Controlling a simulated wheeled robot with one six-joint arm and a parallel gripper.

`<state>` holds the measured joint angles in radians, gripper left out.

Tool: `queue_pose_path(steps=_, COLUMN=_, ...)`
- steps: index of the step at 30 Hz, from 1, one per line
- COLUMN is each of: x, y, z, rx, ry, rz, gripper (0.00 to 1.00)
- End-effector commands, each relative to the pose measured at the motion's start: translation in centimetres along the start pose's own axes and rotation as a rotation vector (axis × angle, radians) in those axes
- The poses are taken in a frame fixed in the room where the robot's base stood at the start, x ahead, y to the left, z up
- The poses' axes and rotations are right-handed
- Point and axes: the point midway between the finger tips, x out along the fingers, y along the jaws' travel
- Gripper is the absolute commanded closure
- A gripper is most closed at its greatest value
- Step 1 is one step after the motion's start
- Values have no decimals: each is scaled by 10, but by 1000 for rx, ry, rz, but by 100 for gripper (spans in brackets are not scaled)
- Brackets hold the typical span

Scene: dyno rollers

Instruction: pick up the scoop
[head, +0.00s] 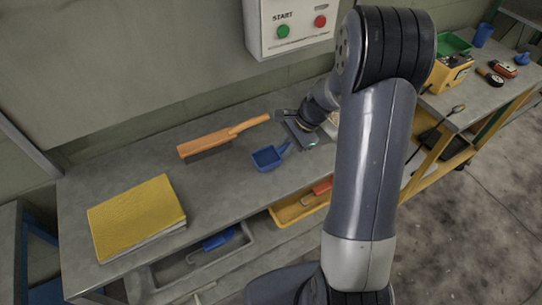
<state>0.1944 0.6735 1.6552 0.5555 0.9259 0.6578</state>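A small blue scoop (267,159) lies on the grey bench top (225,185). Its handle points up and right, towards my gripper. My gripper (297,132) is just right of the handle's end, beneath my arm. It looks close to the handle, but I cannot tell whether they touch. The fingers are small and partly hidden, so whether they are open or shut does not show.
An orange-handled brush (222,137) lies left of the scoop, and a yellow book (136,215) lies at the front left. A START control box (292,26) hangs behind. Trays (301,207) sit below the bench. A second bench stands right.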

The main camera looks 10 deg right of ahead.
Motion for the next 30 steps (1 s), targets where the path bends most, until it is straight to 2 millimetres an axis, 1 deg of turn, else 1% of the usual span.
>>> queue_pose_path(steps=1, x=0, y=0, z=0, rx=0, ry=0, rz=0, gripper=87)
queue_pose_path(steps=6, x=0, y=0, z=0, rx=0, ry=0, rz=0, gripper=100)
queue_pose_path(steps=14, x=0, y=0, z=0, rx=0, ry=0, rz=-1, gripper=100)
queue_pose_path(steps=17, x=-4, y=-1, z=1, rx=-1, ry=1, rz=-2, gripper=100)
queue_pose_path(steps=20, x=-14, y=-4, z=5, rx=-3, ry=2, rz=-4, gripper=100)
queue_pose_path(steps=27, x=-58, y=-13, z=23, rx=-4, ry=4, rz=-5, gripper=100)
queue_pose_path(steps=30, x=-73, y=-16, z=30, rx=-3, ry=2, rz=-4, gripper=100)
